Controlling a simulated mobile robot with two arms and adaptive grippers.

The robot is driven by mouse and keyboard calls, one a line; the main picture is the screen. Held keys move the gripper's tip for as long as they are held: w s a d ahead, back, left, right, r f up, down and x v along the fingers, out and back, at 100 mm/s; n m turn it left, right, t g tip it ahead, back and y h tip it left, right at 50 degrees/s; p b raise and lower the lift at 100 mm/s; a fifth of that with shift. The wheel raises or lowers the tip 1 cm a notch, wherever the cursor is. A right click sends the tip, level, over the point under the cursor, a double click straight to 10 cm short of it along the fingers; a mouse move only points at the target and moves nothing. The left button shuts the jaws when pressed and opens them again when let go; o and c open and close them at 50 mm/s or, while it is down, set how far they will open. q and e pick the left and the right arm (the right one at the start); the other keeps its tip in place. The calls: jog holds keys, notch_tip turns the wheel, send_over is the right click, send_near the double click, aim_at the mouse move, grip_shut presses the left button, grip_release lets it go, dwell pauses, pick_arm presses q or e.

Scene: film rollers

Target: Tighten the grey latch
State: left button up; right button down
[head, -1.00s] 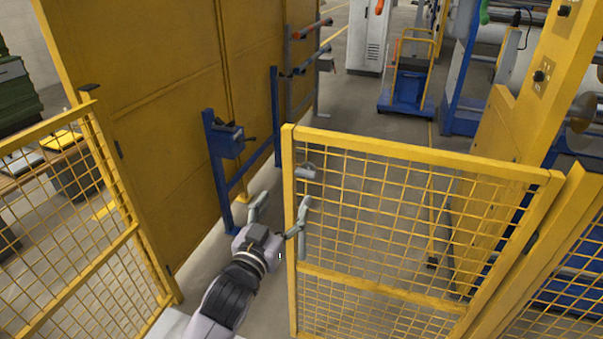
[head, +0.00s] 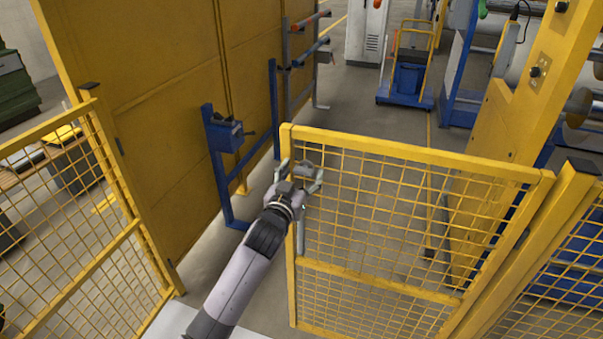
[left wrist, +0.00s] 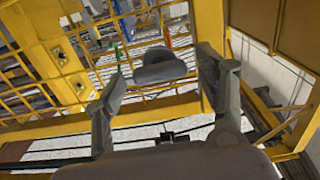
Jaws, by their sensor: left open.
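The grey latch (left wrist: 160,68) shows in the left wrist view as a rounded grey piece between the two fingers, apart from both. In the head view the latch (head: 304,171) is on the yellow mesh gate (head: 420,153), near its upper left corner, partly hidden by my gripper. My left gripper (head: 301,174) is open at the gate's left post, with its fingers on either side of the latch. In the left wrist view the gripper (left wrist: 160,72) holds nothing. My right gripper is in neither view.
A grey vertical handle (head: 301,232) is on the gate below the latch. A yellow mesh fence (head: 60,240) stands at the left. A yellow wall panel (head: 150,120) with a blue stand (head: 223,160) is behind. Grey floor is clear between panel and gate.

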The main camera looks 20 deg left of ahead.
pick_arm(q)
jog(key=c, duration=1.2)
jog(key=shift+o, duration=0.2)
jog(key=shift+m, duration=0.4)
jog(key=m+p, duration=0.1)
jog(key=m, duration=0.2)
jog(key=shift+d+r+m, duration=0.1)
jog(key=shift+m, duration=0.3)
jog(key=m, duration=0.4)
jog(key=shift+m+p, duration=0.3)
jog(key=m, duration=0.4)
jog(key=shift+d+p, duration=0.1)
jog(key=shift+p, duration=0.25)
jog(key=shift+f+m, duration=0.15)
jog(key=shift+m, duration=0.85)
jog(key=shift+f+m, duration=0.1)
jog(key=shift+m, duration=0.9)
